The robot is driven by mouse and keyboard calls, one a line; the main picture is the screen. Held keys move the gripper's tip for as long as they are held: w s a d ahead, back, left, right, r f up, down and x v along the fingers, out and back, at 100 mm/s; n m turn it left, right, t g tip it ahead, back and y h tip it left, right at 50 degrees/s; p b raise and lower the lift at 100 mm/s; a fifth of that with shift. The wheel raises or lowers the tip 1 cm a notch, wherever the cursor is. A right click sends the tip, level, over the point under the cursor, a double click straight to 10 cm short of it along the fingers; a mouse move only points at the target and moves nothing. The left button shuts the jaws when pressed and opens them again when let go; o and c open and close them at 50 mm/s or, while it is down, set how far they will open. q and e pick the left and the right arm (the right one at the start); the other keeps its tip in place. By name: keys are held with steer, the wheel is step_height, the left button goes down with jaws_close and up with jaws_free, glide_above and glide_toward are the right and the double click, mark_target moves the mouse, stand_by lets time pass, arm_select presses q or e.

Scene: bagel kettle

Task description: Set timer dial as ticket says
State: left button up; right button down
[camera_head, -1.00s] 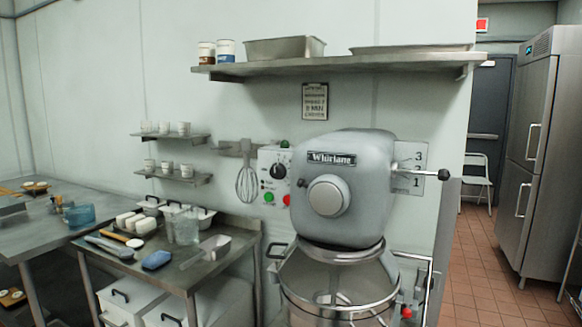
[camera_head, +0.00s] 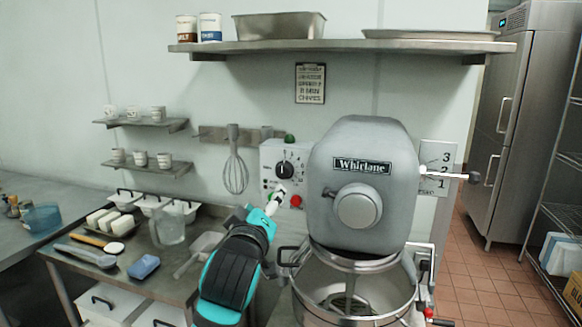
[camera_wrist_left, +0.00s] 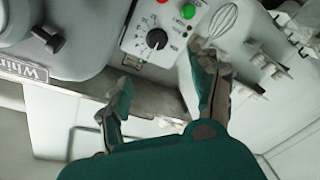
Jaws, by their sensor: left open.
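The timer dial (camera_head: 285,169) is a black round knob on the white control panel (camera_head: 269,160) left of the grey mixer (camera_head: 362,190). It also shows in the left wrist view (camera_wrist_left: 157,39), with tick marks around it. My left gripper (camera_head: 273,203) is just below the dial, in front of the panel's lower part. In the left wrist view its fingers (camera_wrist_left: 165,85) are apart and empty, short of the dial. My right gripper is not in view.
A green button (camera_wrist_left: 189,11) and a red button (camera_head: 296,200) sit near the dial. A whisk (camera_head: 235,172) hangs left of the panel. The mixer bowl (camera_head: 352,290) stands to the right. A steel table (camera_head: 130,255) with tools and containers is at lower left.

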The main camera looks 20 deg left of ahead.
arm_select(q)
steer(key=p, duration=0.2)
glide_toward(282, 173)
steer(key=w+p, duration=0.1)
steer(key=w, duration=0.2)
steer(key=w+p, duration=0.1)
steer(key=w, duration=0.2)
steer(key=w+a, duration=0.1)
steer(key=w, duration=0.2)
steer(key=shift+p, duration=0.4)
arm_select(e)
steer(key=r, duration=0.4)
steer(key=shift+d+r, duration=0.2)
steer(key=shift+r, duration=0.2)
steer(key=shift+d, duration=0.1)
arm_select(q)
steer(key=shift+c, duration=0.6)
steer(key=c, duration=1)
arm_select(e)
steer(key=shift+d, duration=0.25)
